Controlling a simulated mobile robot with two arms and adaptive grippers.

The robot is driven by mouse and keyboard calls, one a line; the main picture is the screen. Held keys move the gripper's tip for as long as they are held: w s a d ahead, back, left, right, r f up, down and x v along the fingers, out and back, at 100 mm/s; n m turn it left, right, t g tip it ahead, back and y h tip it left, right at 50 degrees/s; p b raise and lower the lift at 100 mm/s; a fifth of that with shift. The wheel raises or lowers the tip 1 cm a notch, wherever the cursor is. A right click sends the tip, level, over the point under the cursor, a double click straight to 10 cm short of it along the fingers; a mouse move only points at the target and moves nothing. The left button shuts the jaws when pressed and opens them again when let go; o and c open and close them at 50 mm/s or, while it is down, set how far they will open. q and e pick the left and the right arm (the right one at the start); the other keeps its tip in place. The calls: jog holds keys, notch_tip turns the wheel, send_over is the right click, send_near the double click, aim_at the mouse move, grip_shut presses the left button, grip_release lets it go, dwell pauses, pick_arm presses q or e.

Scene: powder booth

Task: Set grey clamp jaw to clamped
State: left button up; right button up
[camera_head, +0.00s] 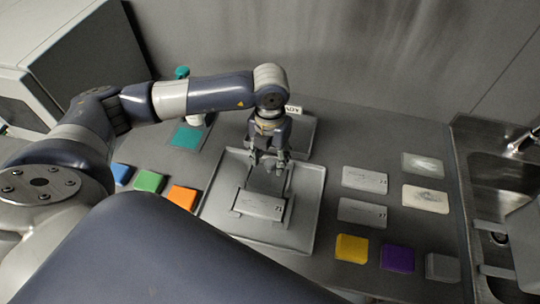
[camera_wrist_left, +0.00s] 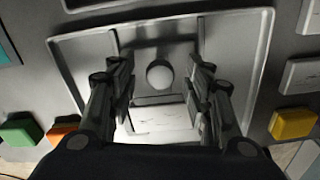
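A grey tray (camera_head: 215,215) holds a grey fixture with a pale plate (camera_head: 258,206) near its front. In the left wrist view a round pale knob (camera_wrist_left: 159,76) stands on the fixture, with a grey bar (camera_wrist_left: 153,100) between it and the plate; I take these to be the clamp jaw, but cannot tell its setting. My left gripper (camera_head: 269,163) is above the rear of the fixture, pointing down. Its two fingers are apart and empty, one on each side of the knob in the left wrist view. The gripper hides part of the fixture in the head view. My right gripper does not show.
Blue, green and orange blocks (camera_head: 182,196) lie left of the tray. Pale plates (camera_head: 365,179) and yellow, purple and grey blocks (camera_head: 398,257) lie to the right. A teal pad (camera_head: 187,138) is behind left. A metal sink (camera_head: 500,180) is at the far right.

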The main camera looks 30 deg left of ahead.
pick_arm(q)
jog(key=shift+r, duration=0.1)
jog(key=shift+w+r, duration=0.15)
jog(key=shift+r, duration=0.25)
notch_tip(320, 180, up, 11)
jog(key=shift+s, duration=0.2)
dwell(0.4)
